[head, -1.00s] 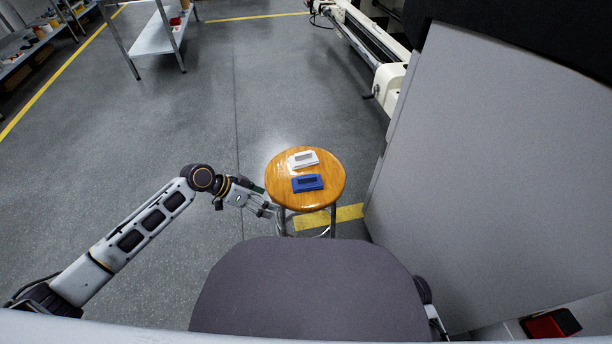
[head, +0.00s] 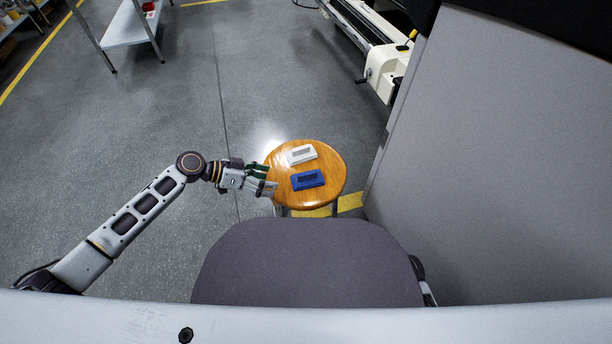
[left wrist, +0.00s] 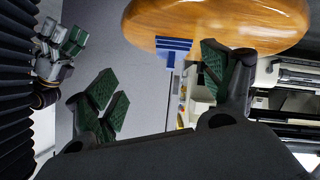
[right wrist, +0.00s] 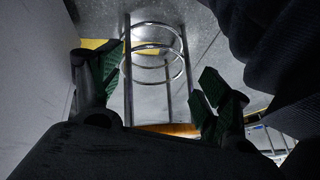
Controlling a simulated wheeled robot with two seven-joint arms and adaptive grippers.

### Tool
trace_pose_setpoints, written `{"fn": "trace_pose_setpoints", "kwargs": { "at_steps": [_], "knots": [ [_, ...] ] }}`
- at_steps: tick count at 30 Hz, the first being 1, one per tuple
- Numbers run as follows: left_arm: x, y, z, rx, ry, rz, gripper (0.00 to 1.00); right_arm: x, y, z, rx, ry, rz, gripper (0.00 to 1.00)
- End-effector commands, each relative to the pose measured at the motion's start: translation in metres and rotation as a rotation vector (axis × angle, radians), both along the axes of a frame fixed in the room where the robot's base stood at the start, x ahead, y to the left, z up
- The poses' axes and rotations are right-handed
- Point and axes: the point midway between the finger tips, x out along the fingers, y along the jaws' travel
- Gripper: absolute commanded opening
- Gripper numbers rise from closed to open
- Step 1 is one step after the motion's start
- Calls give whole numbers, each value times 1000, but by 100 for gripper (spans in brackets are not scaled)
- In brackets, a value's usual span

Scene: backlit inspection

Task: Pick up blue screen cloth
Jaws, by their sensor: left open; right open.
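The blue screen cloth (head: 308,180) looks like a flat blue pack with a dark window and lies on the round wooden stool (head: 284,195), near the front. My left gripper (head: 271,179) is open and empty at the stool's left edge, with its fingers pointing toward the cloth and a gap between them. In the left wrist view, the stool top (left wrist: 150,22) lies beyond its green-padded fingers. My right gripper (right wrist: 155,80) is open and empty in the right wrist view, with the stool's legs and rings showing between its fingers. In the head view it is hidden.
A similar white pack (head: 301,155) lies behind the blue one on the stool. A dark grey rounded part (head: 305,270) is in front of the stool. A tall grey panel (head: 470,150) stands close on the right. Open floor (head: 150,120) lies to the left.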

Motion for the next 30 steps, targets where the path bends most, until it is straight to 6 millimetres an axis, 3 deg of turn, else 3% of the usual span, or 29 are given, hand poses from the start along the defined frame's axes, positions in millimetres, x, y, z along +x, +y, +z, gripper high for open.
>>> {"fn": "trace_pose_setpoints", "kwargs": {
  "at_steps": [14, 22, 30],
  "knots": [
    [10, -8, 22, -80, -191, -47, 82, 9, 2, 5, 16, -44, -10, 77],
    [15, -8, 23, -46, -357, -106, 82, 13, 2, 7, 18, -63, -13, 77],
    [15, -8, 23, -39, -388, -122, 82, 12, 2, 7, 18, -62, -13, 77]
  ]
}}
